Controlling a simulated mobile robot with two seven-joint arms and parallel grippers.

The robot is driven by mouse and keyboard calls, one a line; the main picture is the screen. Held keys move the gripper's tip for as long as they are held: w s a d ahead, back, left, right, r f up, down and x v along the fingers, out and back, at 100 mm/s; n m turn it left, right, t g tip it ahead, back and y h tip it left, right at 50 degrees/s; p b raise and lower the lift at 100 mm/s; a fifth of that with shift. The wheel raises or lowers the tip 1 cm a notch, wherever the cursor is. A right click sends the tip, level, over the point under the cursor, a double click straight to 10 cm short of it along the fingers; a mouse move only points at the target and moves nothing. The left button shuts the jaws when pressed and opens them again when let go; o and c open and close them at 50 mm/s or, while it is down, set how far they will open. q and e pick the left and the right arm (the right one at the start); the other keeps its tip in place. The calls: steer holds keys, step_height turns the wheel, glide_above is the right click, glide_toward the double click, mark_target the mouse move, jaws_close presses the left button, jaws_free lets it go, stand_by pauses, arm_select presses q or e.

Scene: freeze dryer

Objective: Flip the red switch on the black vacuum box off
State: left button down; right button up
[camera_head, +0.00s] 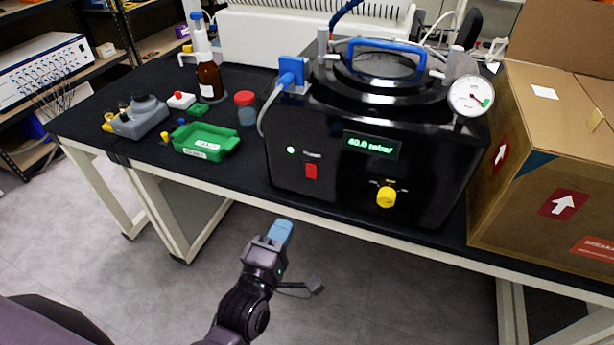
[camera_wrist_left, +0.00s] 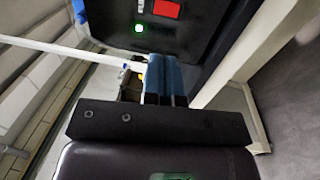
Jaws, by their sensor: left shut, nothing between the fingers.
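The black vacuum box (camera_head: 330,199) stands on the dark table. Its red switch (camera_head: 311,171) is on the lower left of the front face, with a green light to its upper left. The switch also shows at the top of the left wrist view (camera_wrist_left: 166,9). My left gripper (camera_head: 281,231) is shut and empty, with blue fingertips. It is below and in front of the switch, apart from it, in front of the table edge. In the left wrist view the fingers (camera_wrist_left: 163,80) point toward the box front. My right gripper is not in view.
A yellow knob (camera_head: 386,197) and a display reading about 40.0 (camera_head: 371,145) are on the box front. A cardboard box (camera_head: 545,170) stands close on the right. A green tray (camera_head: 207,141), a brown bottle (camera_head: 210,80) and a red-capped jar (camera_head: 245,107) stand left.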

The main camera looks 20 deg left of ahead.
mark_target(311, 169)
arm_select(q)
steer(key=w, duration=0.4)
steer(key=w+r, duration=0.1)
steer(key=w, duration=0.8)
steer(key=shift+w+d+r, duration=0.2)
steer(key=shift+w+r, duration=0.15)
steer(key=shift+w, duration=0.05)
